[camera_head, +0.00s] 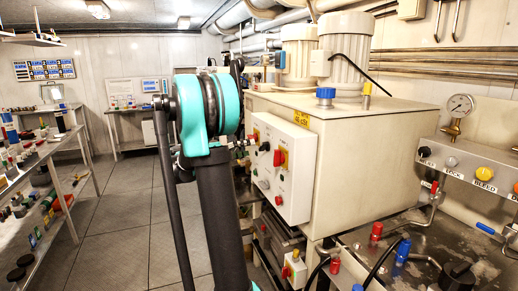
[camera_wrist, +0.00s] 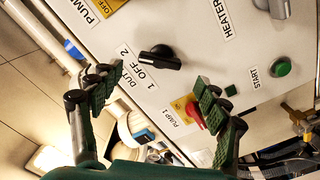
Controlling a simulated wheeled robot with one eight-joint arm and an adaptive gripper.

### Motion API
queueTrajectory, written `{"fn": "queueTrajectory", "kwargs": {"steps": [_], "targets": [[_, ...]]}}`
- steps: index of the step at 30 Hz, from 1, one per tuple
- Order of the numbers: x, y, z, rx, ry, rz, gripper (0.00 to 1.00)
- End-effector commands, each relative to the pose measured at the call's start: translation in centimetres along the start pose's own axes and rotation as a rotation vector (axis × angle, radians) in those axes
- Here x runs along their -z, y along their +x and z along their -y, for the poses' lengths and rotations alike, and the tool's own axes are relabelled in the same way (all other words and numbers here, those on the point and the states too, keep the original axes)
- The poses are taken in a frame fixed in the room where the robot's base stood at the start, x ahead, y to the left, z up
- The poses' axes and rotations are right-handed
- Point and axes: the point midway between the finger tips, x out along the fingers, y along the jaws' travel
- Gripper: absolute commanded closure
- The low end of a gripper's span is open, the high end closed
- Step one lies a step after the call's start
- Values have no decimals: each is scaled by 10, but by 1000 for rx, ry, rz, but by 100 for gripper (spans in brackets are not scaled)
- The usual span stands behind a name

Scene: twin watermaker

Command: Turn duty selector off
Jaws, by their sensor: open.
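The duty selector (camera_wrist: 160,58) is a black rotary knob on a white panel in the wrist view. The label strip beside it reads 1, OFF, 2 with DUTY below. Its bar lies nearly level in the picture, one end toward the labels between OFF and 2; I cannot tell which position it is set to. My gripper (camera_wrist: 157,92) is open and empty. Its two dark green fingers are spread to either side and below the knob in the picture, with no contact visible. In the head view my arm hides the gripper.
On the same panel are a red switch on a yellow plate (camera_wrist: 190,112), a green START button (camera_wrist: 284,68) and a HEATER label (camera_wrist: 228,18). In the head view the panel (camera_head: 292,198) is on a beige cabinet (camera_head: 370,140). The floor (camera_head: 120,235) at left is clear.

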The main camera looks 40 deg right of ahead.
Motion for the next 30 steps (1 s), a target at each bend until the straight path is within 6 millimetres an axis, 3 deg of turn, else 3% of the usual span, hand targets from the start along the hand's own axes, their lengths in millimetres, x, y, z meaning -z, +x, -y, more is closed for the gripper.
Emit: {"fn": "queueTrajectory", "kwargs": {"steps": [3, 9, 21, 30], "targets": [[-1, 23, -1, -2, 0, 2, 24], [0, 46, 0, -1, 0, 2, 24], [0, 53, 0, 0, 0, 0, 24], [0, 53, 0, 0, 0, 0, 59]]}}
